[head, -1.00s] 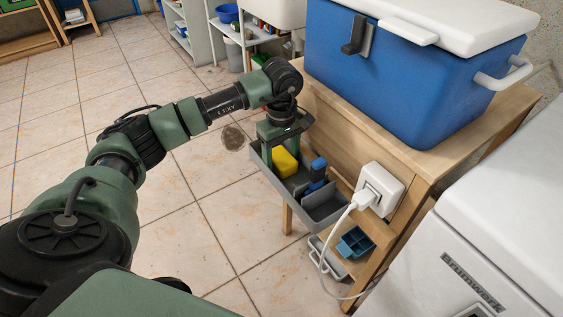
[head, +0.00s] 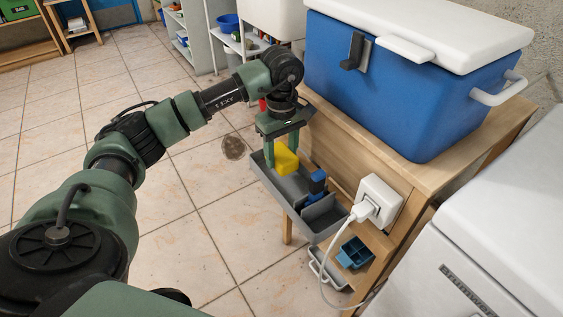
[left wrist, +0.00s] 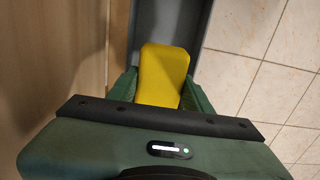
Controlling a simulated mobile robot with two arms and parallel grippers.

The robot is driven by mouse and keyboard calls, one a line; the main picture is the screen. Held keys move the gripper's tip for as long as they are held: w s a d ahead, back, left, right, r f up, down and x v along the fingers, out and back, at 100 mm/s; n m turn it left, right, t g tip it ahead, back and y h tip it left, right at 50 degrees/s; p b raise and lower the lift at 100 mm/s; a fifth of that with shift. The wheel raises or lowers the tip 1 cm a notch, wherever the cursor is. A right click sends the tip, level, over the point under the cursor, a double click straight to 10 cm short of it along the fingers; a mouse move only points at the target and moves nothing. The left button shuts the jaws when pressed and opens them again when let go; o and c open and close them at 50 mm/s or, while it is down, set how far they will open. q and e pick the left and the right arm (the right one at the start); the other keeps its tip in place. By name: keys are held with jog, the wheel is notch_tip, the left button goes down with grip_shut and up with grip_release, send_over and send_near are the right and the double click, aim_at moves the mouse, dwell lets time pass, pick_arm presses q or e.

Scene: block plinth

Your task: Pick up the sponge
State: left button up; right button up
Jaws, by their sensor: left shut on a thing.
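The yellow sponge (head: 286,159) is between the fingers of my left gripper (head: 282,156), at the far end of the grey tray (head: 326,226) on the side of the wooden stand. In the left wrist view the sponge (left wrist: 163,76) shows between the green fingers (left wrist: 160,92), which are shut on it. It appears raised a little above the tray floor. My right gripper is not in view.
A blue-and-black object (head: 317,183) stands in the tray near the divider. A white plug with a cable (head: 365,211) sits in a socket beside the tray. A blue cooler (head: 400,95) with a white lid is on the stand. Tiled floor is clear at left.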

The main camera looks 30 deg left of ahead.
aim_at(282, 152)
pick_arm(q)
notch_tip(282, 152, up, 10)
jog(key=shift+r+p, duration=0.1)
jog(key=shift+p, duration=0.75)
jog(key=shift+r+p, duration=0.6)
jog(key=shift+r, duration=1.65)
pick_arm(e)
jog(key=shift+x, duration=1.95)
